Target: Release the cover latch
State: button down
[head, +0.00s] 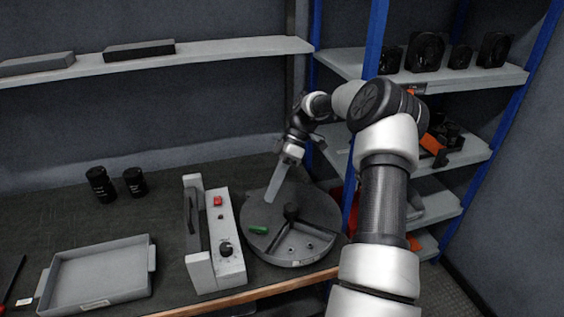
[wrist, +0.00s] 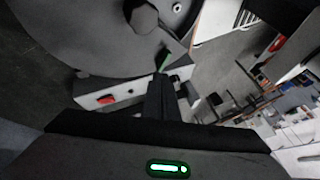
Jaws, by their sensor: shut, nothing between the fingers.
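The round grey unit (head: 325,215) stands on the bench, with a dark knob (head: 291,211) near its middle and an open wedge-shaped recess at its front right. A small green piece (head: 258,229) lies on its front left; I cannot tell for sure whether it is the cover latch. My gripper (head: 270,199) points down over the left part of the unit, behind the green piece. In the wrist view my gripper (wrist: 162,80) is shut and empty. The green piece (wrist: 162,60) shows just past the fingertips, partly hidden; contact cannot be told.
A white control box (head: 228,245) with a red switch and black dial stands close on the left. A grey tray (head: 98,275) and two black cylinders (head: 101,185) are further left. A blue-post shelf rack (head: 430,145) rises at the right. Bare bench lies behind the box.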

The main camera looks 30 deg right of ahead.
jog(key=p+v, duration=0.1)
jog(key=v, duration=0.8)
jog(key=shift+w, duration=0.3)
jog(key=shift+a+r, duration=0.1)
jog(key=shift+a, duration=0.05)
